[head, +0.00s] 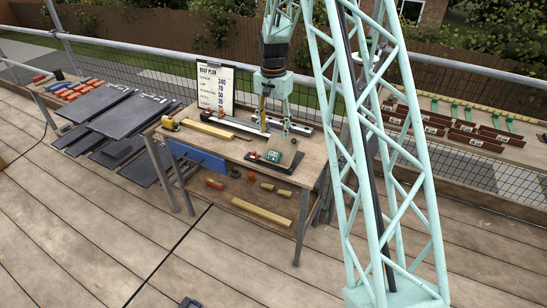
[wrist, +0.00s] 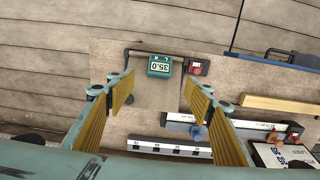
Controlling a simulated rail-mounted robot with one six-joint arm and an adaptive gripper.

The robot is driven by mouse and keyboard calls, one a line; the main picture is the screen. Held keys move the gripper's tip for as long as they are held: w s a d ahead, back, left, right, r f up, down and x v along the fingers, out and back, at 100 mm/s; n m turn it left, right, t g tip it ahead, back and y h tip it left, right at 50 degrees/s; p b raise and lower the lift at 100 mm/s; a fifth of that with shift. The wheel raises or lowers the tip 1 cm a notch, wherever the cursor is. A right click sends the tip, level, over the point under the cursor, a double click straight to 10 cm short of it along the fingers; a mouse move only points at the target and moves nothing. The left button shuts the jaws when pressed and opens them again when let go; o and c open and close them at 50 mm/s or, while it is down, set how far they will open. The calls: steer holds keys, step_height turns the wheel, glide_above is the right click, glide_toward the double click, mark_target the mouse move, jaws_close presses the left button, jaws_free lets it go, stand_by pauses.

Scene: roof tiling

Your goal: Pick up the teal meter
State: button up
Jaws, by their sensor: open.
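The teal meter (head: 273,156) lies on the workbench top near its front edge, beside a dark bar. In the wrist view the teal meter (wrist: 160,67) shows a display reading 35.0, just beyond the fingertips and roughly between their lines. My gripper (head: 274,122) hangs above the bench, behind the meter in the head view. In the wrist view my gripper (wrist: 156,92) has its two yellow-padded fingers wide apart with nothing between them. The fingers do not appear to touch the meter.
A red-and-black block (wrist: 196,68) sits right beside the meter. A long metal rule (head: 230,123), a yellow wood strip (head: 206,130) and a clipboard (head: 215,85) share the bench (head: 222,146). Dark slates (head: 100,113) lie to the left. Bare bench top surrounds the meter's near side.

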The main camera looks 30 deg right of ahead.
glide_above(274, 152)
steer(key=shift+a+f+b, duration=0.1)
steer(key=shift+f+b, duration=0.2)
steer(key=shift+f, duration=2.8)
steer(key=shift+f, duration=0.1)
steer(key=shift+f+b, duration=0.4)
steer(key=shift+f, duration=2.1)
steer(key=shift+c, duration=0.5)
steer(key=c, duration=0.9)
steer(key=shift+r, duration=0.1)
steer(key=shift+c, duration=0.2)
steer(key=shift+w+r+p, duration=0.1)
steer(key=shift+r+p, duration=0.2)
steer(key=shift+r, duration=1.25)
steer(key=shift+s+r, duration=0.15)
steer(key=shift+s, duration=0.1)
steer(key=s+a+r, duration=0.1)
steer(key=s+a, duration=0.3)
steer(key=s, duration=1.1)
steer(key=shift+a+r+p, duration=0.15)
steer(key=shift+r+p, duration=0.05)
steer(key=shift+p, duration=0.15)
